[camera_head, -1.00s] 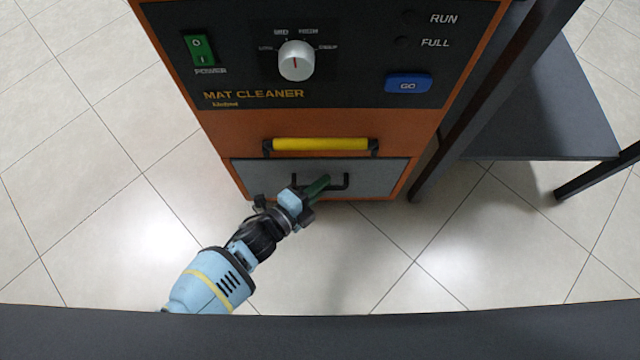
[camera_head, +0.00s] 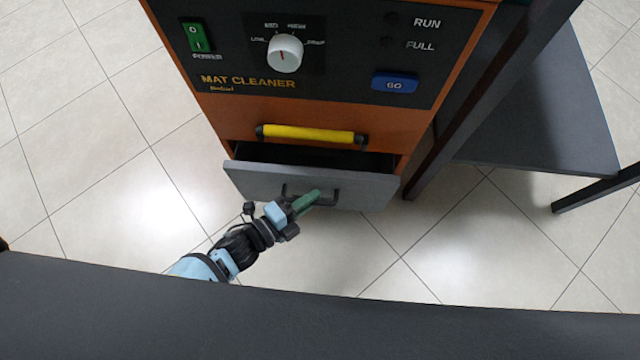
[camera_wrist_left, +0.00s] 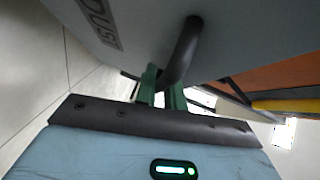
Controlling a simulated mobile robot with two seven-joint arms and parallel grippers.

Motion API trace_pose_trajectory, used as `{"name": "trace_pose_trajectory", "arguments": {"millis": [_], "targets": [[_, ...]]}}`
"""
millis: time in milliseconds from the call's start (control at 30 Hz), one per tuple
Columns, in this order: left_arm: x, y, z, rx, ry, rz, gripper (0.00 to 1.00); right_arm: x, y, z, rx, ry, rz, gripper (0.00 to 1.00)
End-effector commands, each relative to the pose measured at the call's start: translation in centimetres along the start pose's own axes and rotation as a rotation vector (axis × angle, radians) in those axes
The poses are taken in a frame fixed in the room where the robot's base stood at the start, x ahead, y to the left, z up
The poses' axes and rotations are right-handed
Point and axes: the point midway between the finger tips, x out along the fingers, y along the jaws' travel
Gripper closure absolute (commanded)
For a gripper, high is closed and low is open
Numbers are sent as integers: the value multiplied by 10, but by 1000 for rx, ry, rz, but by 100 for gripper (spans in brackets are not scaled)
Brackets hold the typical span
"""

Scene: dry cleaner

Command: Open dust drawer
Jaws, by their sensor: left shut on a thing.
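The grey dust drawer (camera_head: 245,179) sits at the bottom of the orange and black mat cleaner (camera_head: 230,117). It stands partly pulled out, with a dark gap showing above its front. Its black handle (camera_head: 335,198) is on the drawer front; the handle also shows large in the left wrist view (camera_wrist_left: 187,45). My left gripper (camera_head: 305,201) reaches in from the lower left, its green fingers shut on the handle. In the left wrist view the fingers (camera_wrist_left: 162,88) are on both sides of the handle bar, and part of the lettering on the drawer front shows. My right gripper is not in view.
A yellow bar handle (camera_head: 310,134) is just above the drawer. The panel above has a green power switch (camera_head: 196,37), a white knob (camera_head: 285,53) and a blue GO button (camera_head: 394,83). A dark table (camera_head: 545,110) stands at the right. Tiled floor lies free at the left.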

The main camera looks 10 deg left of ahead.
Motion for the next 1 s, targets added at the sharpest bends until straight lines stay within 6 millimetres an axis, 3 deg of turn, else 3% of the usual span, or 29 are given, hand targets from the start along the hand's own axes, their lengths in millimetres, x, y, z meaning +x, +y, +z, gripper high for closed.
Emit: {"name": "trace_pose_trajectory", "arguments": {"millis": [267,600,1000], "targets": [[-35,8,-26,-4,-2,2,100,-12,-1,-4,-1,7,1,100],[-86,23,-76,-2,-2,0,100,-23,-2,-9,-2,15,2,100],[-108,30,-98,0,-2,-2,100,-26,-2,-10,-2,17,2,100]]}}
